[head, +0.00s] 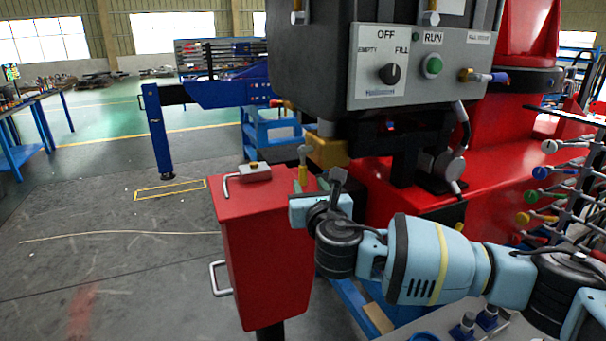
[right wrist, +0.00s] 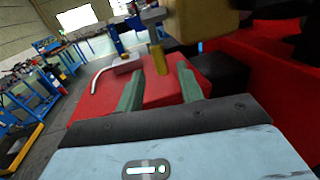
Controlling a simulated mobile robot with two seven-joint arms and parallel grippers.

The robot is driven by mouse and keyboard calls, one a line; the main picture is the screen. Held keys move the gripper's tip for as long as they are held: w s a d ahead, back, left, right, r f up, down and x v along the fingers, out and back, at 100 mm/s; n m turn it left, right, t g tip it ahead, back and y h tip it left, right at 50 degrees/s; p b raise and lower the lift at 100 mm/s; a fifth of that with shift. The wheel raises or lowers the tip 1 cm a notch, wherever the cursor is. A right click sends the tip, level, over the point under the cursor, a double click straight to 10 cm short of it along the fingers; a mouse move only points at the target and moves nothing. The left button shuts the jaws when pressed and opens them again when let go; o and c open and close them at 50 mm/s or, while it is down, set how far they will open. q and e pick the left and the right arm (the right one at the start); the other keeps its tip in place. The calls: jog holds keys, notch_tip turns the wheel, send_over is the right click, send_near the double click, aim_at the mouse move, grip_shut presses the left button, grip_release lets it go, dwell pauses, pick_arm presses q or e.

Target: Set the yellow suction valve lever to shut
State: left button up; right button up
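The yellow suction valve lever (head: 303,174) hangs down from a small grey metal fitting beside a brass block (head: 327,151), above the red cabinet. In the right wrist view the lever (right wrist: 158,58) stands between and just beyond the two green fingertips. My right gripper (head: 310,185) is at the lever, partly hidden by its own wrist in the head view. In the right wrist view the gripper (right wrist: 161,76) is open, with a clear gap between its fingers. I cannot tell whether either finger touches the lever. My left gripper is not in view.
A red cabinet (head: 265,255) with a white curved handle on top stands below the lever. A grey control box (head: 400,75) with OFF, FILL and RUN markings overhangs at the upper right. A rack of coloured knobs (head: 540,195) is at right. Floor at left is open.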

aim_at(304, 176)
jog(key=shift+w+a, duration=0.15)
jog(key=shift+w, duration=1)
jog(key=shift+w+a, duration=0.2)
jog(key=shift+w, duration=0.9)
jog(key=shift+w+a, duration=0.15)
jog(key=shift+w, duration=1)
grip_shut()
